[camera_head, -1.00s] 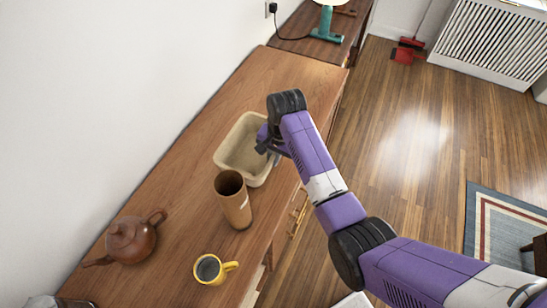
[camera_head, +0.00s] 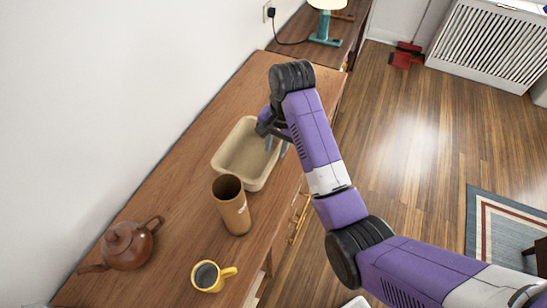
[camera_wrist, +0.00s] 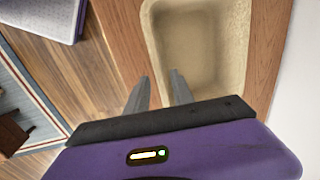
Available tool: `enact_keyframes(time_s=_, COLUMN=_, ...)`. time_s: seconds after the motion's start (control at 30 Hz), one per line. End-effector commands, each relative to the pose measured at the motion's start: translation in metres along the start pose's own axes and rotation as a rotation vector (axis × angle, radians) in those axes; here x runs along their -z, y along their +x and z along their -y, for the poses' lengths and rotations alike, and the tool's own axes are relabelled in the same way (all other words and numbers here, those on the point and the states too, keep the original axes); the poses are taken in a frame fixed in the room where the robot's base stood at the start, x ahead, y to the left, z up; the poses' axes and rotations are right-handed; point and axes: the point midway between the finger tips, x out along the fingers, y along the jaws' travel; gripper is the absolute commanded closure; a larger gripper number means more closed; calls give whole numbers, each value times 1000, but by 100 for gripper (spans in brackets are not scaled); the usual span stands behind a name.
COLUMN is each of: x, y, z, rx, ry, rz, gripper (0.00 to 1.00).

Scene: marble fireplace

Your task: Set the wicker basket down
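The wicker basket (camera_head: 228,171) is a beige, empty, rounded rectangular tub. It appears to rest upright on the wooden cabinet top (camera_head: 180,200), close to its right edge. My gripper (camera_head: 276,147) is at the basket's right wall. In the wrist view, the fingers of my gripper (camera_wrist: 159,78) are apart, one outside the basket wall and one over its inside. The basket (camera_wrist: 239,40) fills the upper right there. Whether a finger touches the wall, I cannot tell.
A tall brown cup (camera_head: 233,207) stands just in front of the basket. A yellow mug (camera_head: 206,278) and a brown teapot (camera_head: 126,245) stand nearer. A teal lamp (camera_head: 325,28) is on a farther table. The cabinet top behind the basket is clear.

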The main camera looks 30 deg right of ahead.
Motion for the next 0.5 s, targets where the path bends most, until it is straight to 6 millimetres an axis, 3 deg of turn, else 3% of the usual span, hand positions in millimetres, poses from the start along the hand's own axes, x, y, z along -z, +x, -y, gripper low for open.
enact_keyframes(time_s=0.1, x=0, y=-23, z=1, rx=1, ry=0, rz=-1, gripper=71)
enact_keyframes(time_s=0.2, x=0, y=-32, z=0, rx=0, ry=0, rz=0, gripper=71)
enact_keyframes(time_s=0.5, x=0, y=-36, z=0, rx=-1, ry=-1, rz=1, gripper=71)
